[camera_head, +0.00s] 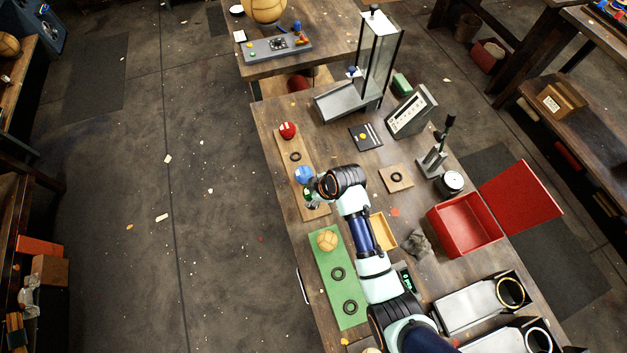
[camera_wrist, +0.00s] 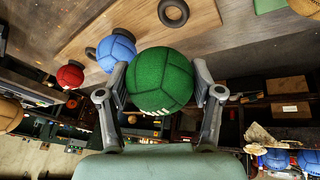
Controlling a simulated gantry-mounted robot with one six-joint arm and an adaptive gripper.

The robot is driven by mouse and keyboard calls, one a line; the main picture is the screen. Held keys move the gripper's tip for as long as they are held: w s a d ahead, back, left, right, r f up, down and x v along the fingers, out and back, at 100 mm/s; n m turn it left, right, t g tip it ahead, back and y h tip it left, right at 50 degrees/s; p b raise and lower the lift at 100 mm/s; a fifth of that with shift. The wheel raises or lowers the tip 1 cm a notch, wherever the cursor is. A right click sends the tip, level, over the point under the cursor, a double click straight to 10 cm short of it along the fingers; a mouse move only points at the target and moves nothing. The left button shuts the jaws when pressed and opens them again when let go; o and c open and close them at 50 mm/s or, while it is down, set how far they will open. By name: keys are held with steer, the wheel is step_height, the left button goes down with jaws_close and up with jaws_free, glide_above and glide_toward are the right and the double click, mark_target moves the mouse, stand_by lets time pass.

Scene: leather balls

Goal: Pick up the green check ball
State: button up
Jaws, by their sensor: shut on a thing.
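The green check ball (camera_wrist: 160,80) sits between the two fingers of my gripper (camera_wrist: 160,95) in the wrist view, with a finger against each side. My gripper is shut on it. In the head view my gripper (camera_head: 312,188) is over the wooden board (camera_head: 283,145) at the left side of the table, and the green ball is mostly hidden there by my wrist. A blue ball (camera_head: 303,174) sits close by on the same board and also shows in the wrist view (camera_wrist: 117,52). A red ball (camera_head: 288,130) is at the board's far end.
A tan ball (camera_head: 327,240) sits on a green board (camera_head: 326,272) with several black rings. An open red box (camera_head: 465,225), a yellow tray (camera_head: 383,232) and a metal stand (camera_head: 433,158) are to the right. A tall machine (camera_head: 375,55) stands at the far end.

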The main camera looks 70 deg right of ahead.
step_height(320, 180, up, 14)
steer(key=p, duration=0.1)
steer(key=shift+f+p, duration=0.25)
steer(key=shift+p, duration=0.1)
steer(key=shift+w, duration=0.1)
